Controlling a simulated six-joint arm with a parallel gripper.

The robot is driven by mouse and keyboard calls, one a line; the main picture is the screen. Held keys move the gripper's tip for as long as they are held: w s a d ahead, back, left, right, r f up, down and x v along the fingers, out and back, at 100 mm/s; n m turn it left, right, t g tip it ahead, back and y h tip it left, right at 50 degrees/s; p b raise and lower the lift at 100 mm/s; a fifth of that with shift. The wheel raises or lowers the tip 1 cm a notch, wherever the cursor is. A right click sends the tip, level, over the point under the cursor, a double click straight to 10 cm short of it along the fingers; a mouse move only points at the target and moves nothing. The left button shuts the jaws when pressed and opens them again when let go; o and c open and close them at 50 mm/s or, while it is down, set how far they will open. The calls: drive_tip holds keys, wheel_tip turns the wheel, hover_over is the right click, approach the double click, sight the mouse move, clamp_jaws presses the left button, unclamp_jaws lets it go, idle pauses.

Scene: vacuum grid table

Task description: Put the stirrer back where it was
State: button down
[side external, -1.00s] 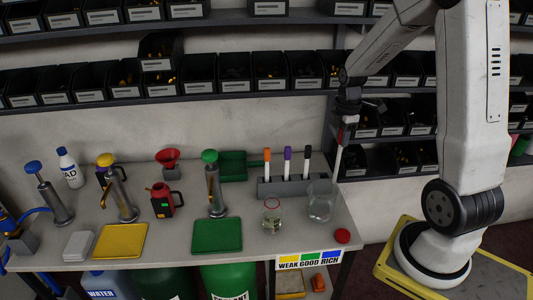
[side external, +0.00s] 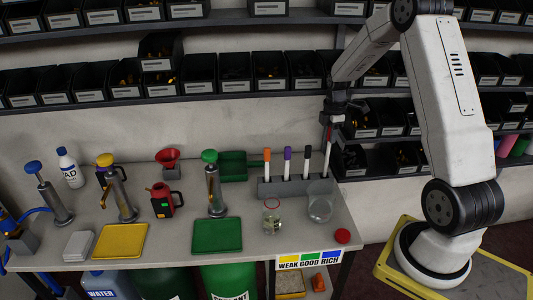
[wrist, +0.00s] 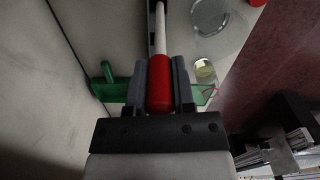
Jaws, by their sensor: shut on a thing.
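The stirrer is a pale rod (side external: 327,158) with a red handle (wrist: 160,88). My gripper (side external: 330,122) is shut on the red handle, which lies between both fingers in the wrist view (wrist: 160,80). The stirrer hangs close to upright, tilted slightly. In the side view its lower end is by the right end of the grey rack (side external: 268,188), behind the glass beaker (side external: 320,211). I cannot tell whether the tip is inside a rack hole or above it. The rack holds markers with orange (side external: 267,154), purple (side external: 287,153) and black (side external: 307,152) caps.
A small jar (side external: 272,222) stands left of the beaker, and a red lid (side external: 342,236) lies near the table's right edge. A green bin (side external: 232,165) is left of the rack. Shelf bins (side external: 312,70) hang close behind my gripper.

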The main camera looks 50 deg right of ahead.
drive_tip(key=shift+f, duration=0.9)
drive_tip(key=shift+w+d+f, duration=0.1)
drive_tip(key=shift+w+f, duration=0.05)
drive_tip(key=shift+f, duration=2.35)
drive_tip(key=shift+c, duration=2.3)
unclamp_jaws()
wheel_tip(320, 180, up, 12)
drive_tip(key=shift+r, duration=0.15)
